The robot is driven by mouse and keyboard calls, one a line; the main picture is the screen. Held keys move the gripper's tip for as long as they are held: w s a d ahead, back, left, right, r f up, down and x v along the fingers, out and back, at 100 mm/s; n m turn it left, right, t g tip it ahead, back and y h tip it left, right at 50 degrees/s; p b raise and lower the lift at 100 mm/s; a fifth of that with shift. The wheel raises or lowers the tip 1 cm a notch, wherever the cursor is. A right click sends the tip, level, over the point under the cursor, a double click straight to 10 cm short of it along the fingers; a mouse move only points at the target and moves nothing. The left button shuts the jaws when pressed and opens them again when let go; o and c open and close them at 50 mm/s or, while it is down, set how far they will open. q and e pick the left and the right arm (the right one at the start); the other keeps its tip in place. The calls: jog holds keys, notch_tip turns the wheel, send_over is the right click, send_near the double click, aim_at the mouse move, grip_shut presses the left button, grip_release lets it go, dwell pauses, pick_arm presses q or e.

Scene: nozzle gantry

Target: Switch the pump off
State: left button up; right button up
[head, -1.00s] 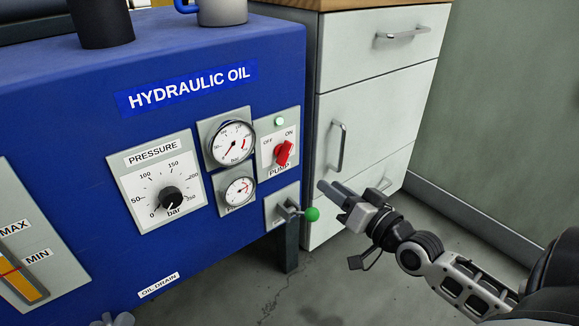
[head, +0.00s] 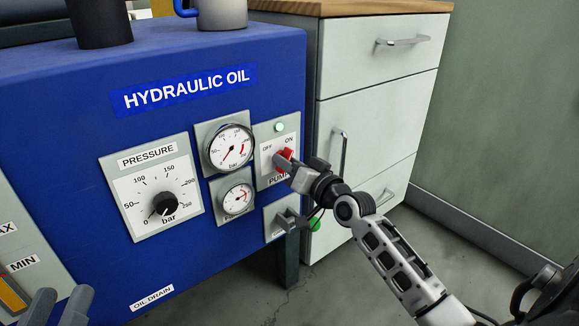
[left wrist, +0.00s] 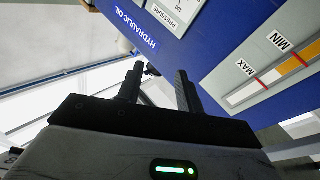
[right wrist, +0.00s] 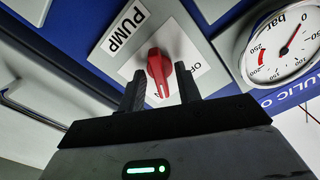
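The red pump switch (head: 284,160) sits on a pale plate between the OFF and ON marks, on the front of the blue hydraulic cabinet (head: 60,110). In the right wrist view the red knob (right wrist: 160,72) has its marked end towards the gripper, on the ON side. My right gripper (head: 284,168) is at the switch, partly covering it; its fingers (right wrist: 161,92) are open on either side of the knob. Contact cannot be told. A green lamp (head: 279,127) above it is lit. My left gripper (head: 62,306) is open and empty at the lower left; its fingers also show in the left wrist view (left wrist: 158,75).
Two round gauges (head: 231,147) and the pressure dial (head: 164,204) are left of the switch. A green-knobbed lever (head: 315,225) is just below my right gripper, partly hidden. White drawers (head: 375,110) stand to the right.

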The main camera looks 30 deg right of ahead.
pick_arm(q)
jog(key=shift+r, duration=0.1)
pick_arm(e)
grip_shut()
pick_arm(q)
notch_tip(320, 180, down, 6)
jog(key=s+g+y+p, duration=0.2)
jog(key=g+y+p, duration=0.1)
jog(key=p, duration=0.6)
jog(key=shift+s+a+n+g+y, duration=0.3)
jog(key=shift+a+n+g, duration=0.1)
jog(key=shift+g, duration=0.4)
pick_arm(e)
jog(key=shift+n, duration=5.9)
pick_arm(q)
jog(key=shift+f, duration=0.2)
pick_arm(e)
grip_release()
